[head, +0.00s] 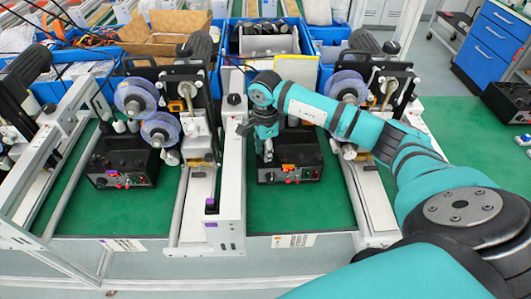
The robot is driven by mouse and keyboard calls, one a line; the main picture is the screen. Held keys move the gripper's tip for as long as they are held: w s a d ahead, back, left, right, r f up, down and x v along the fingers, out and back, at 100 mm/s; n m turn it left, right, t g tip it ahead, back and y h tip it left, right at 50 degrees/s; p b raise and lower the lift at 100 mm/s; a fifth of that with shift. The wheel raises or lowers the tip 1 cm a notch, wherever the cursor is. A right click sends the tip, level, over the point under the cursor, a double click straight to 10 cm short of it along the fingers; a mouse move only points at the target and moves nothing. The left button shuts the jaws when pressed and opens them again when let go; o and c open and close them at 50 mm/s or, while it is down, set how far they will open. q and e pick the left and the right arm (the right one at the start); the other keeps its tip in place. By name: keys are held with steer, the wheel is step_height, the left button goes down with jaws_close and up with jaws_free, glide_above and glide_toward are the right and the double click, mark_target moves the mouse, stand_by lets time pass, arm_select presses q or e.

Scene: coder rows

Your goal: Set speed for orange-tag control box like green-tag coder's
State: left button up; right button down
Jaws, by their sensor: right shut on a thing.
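A black control box (309,158) with an orange tag (288,168) on its front top edge stands on the green mat in the middle bay. My right gripper (267,156) points down at the left part of this box. It is shut on a small part there, which its fingers hide. The dial readings are too small to make out, and I cannot pick out a green tag. My left gripper is not in view.
Coders with blue reels (160,128) stand behind the left box and behind my right arm (348,86). White rails (232,165) part the bays. Blue crates (262,42) line the back. The green mat (300,212) in front of the middle box is clear.

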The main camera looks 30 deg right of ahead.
steer(key=n+b, duration=0.5)
steer(key=b, duration=0.1)
steer(key=shift+w+f, duration=0.1)
steer(key=shift+f, duration=0.05)
steer(key=n+b, duration=0.2)
steer(key=n, duration=0.1)
steer(key=shift+r+n+b, duration=0.2)
steer(key=shift+n+b, duration=0.55)
steer(key=shift+n, duration=0.35)
steer(key=c, duration=1.2)
jaws_free()
steer(key=shift+o, duration=0.5)
